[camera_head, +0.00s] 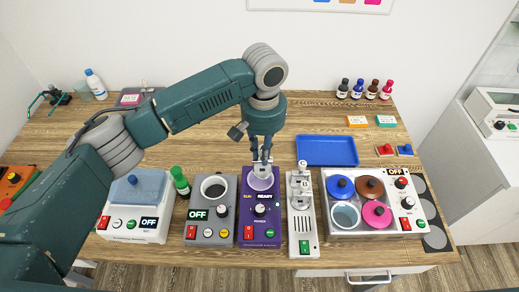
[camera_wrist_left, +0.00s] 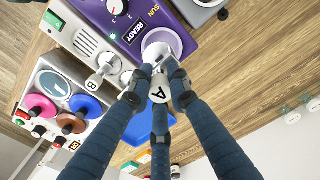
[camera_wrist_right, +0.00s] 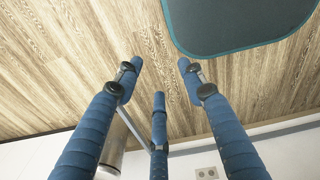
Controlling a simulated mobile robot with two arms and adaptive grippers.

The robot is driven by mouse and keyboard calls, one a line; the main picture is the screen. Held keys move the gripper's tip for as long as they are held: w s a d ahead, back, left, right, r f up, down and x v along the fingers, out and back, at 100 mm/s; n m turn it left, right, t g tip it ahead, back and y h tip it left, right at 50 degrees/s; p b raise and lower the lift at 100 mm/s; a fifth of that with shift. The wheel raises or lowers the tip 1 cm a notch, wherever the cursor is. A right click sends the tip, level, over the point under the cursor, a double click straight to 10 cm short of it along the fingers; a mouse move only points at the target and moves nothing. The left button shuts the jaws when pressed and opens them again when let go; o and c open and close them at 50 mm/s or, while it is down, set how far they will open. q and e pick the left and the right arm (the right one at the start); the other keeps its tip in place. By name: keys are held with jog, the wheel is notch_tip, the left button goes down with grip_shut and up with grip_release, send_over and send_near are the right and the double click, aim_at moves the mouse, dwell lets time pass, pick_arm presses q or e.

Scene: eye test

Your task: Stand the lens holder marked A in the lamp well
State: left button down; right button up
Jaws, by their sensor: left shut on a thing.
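A white lens holder marked A (camera_wrist_left: 158,92) is between the fingers of my left gripper (camera_wrist_left: 157,82), which is shut on it. In the head view the left gripper (camera_head: 262,158) points down over the purple device (camera_head: 260,217), whose display reads READY. The holder (camera_head: 262,169) is at the pale round lamp well (camera_head: 262,184) of that device. I cannot tell whether its foot is inside the well or just above it. In the left wrist view the well (camera_wrist_left: 166,36) lies just beyond the holder. My right gripper (camera_wrist_right: 155,80) is open and empty over wood.
A white stand (camera_head: 302,221) with other pale holders is close on the right of the purple device. A grey device (camera_head: 209,229) with a round cup is close on its left. A blue tray (camera_head: 327,151) lies behind, and a white unit with coloured lids (camera_head: 343,226) is farther right.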

aim_at(260, 170)
pick_arm(q)
jog(key=shift+a+f+b, duration=0.1)
jog(key=shift+f+b, duration=0.3)
jog(key=shift+f, duration=0.15)
jog(key=shift+w+a+f+b, duration=0.1)
jog(key=shift+a+f+b, duration=0.05)
jog(key=shift+f+b, duration=0.4)
jog(key=shift+w+a+f+b, duration=0.1)
jog(key=shift+f+b, duration=0.25)
jog(key=shift+b, duration=0.3)
jog(key=shift+s+d+f, duration=0.1)
jog(key=shift+f, duration=0.55)
notch_tip(260, 170, down, 3)
jog(key=shift+f, duration=1.05)
pick_arm(e)
jog(key=shift+w+a+f, duration=0.1)
jog(key=shift+a+f, duration=0.05)
jog(key=shift+f, duration=0.55)
jog(key=shift+w+a+f, duration=0.15)
jog(key=shift+a+f, duration=0.05)
jog(key=shift+f, duration=0.45)
jog(key=shift+w+a+f, duration=0.1)
jog(key=shift+a+f, duration=0.05)
jog(key=shift+f, duration=0.55)
pick_arm(q)
jog(key=shift+f, duration=0.25)
pick_arm(e)
jog(key=shift+a, duration=0.4)
